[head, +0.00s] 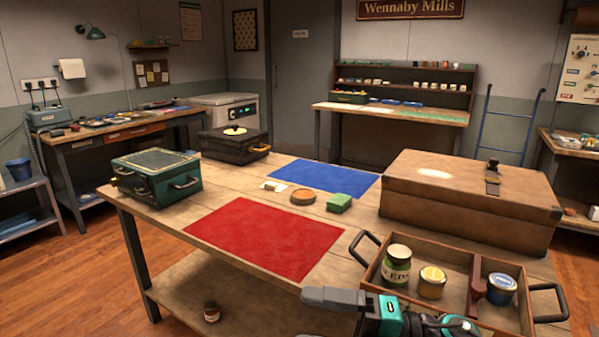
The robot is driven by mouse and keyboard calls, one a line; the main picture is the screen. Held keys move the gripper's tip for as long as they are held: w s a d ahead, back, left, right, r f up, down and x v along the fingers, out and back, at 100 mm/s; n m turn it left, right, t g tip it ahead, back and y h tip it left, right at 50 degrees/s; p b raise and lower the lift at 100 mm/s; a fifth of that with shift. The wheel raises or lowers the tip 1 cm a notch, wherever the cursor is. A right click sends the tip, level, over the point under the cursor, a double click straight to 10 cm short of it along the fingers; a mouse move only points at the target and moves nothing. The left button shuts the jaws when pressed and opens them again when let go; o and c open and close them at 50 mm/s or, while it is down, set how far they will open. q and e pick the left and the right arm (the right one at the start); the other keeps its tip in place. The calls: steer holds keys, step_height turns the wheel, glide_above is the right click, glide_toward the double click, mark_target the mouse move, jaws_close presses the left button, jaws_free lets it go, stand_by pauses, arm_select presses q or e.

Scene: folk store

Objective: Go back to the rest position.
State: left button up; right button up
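My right gripper (318,317) shows at the bottom of the head view, in front of the wooden tray (455,252). One grey finger points left, and the edge of the other is just visible at the bottom of the picture. The fingers look apart, with nothing seen between them. Part of the gripper is cut off by the lower edge. My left gripper is not in view.
The tray holds a green-labelled jar (397,265), a yellow jar (432,282) and a blue tin (501,289). A brown case (470,195) stands behind it. A red mat (265,238) and blue mat (325,178) lie bare. A green box (155,177) stands left.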

steer(key=w+d+f+m+t+h+p, duration=0.1)
steer(key=d+f+m+t+h, duration=0.5)
steer(key=m, duration=0.5)
steer(key=d+f+m+t+h, duration=0.2)
steer(key=m+t+h, duration=0.2)
steer(key=m+t, duration=0.55)
steer(key=s+d+f+m+g+h, duration=0.3)
steer(key=s+f+m, duration=0.2)
steer(key=f, duration=0.3)
steer(key=s+d+f+m+g+h+p, duration=0.1)
steer(key=s+d+f+m+g+h, duration=0.3)
steer(key=s+f, duration=0.3)
steer(key=shift+f+m, duration=0.45)
steer(key=shift+m, duration=0.4)
